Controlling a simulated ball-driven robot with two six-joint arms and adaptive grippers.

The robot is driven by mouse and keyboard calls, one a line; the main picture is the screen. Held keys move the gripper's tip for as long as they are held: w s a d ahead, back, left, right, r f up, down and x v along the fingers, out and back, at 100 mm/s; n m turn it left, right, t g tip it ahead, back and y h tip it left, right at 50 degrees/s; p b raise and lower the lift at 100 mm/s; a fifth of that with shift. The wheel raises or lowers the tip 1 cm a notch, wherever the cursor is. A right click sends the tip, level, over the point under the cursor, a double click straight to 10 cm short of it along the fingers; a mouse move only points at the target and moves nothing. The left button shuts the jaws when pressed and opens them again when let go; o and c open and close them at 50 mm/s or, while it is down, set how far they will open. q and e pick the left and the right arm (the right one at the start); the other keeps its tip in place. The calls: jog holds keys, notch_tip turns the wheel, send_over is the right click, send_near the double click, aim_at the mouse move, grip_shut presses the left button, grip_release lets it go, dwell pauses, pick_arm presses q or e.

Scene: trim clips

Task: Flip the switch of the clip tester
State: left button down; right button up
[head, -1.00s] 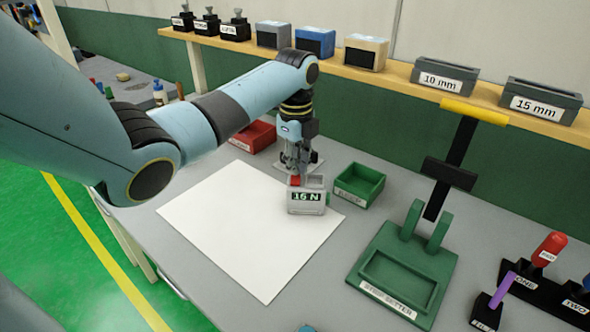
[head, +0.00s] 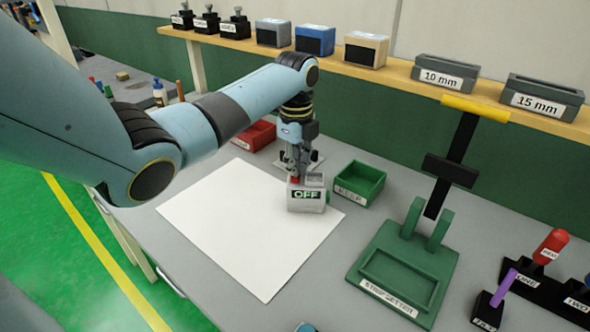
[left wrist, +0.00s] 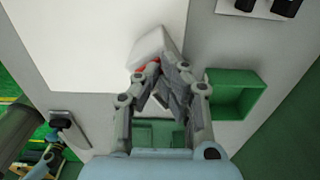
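The clip tester (head: 306,208) is a small grey box at the right part of a white sheet, with its display reading OFF. Its red switch (head: 296,179) shows at the box's top left, partly covered by my gripper. My left gripper (head: 297,172) points down right at the switch. In the left wrist view the tester (left wrist: 150,48) is a pale box beyond the fingertips, and its red switch (left wrist: 150,63) shows beside the left fingertip. The left gripper's fingers (left wrist: 161,74) come together at the tips, with nothing seen held between them.
A green tray (head: 360,200) labelled KEEP stands just right of the tester, and a red tray (head: 258,137) behind it. The green strip setter (head: 440,262) stands further right. The white sheet (head: 235,235) is clear to the left and front.

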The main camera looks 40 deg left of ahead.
pick_arm(q)
jog(key=shift+s+r+p, duration=0.1)
jog(key=shift+r+p, duration=2.35)
jog(key=shift+p, duration=0.4)
jog(key=shift+r, duration=0.95)
jog(key=shift+f, duration=0.1)
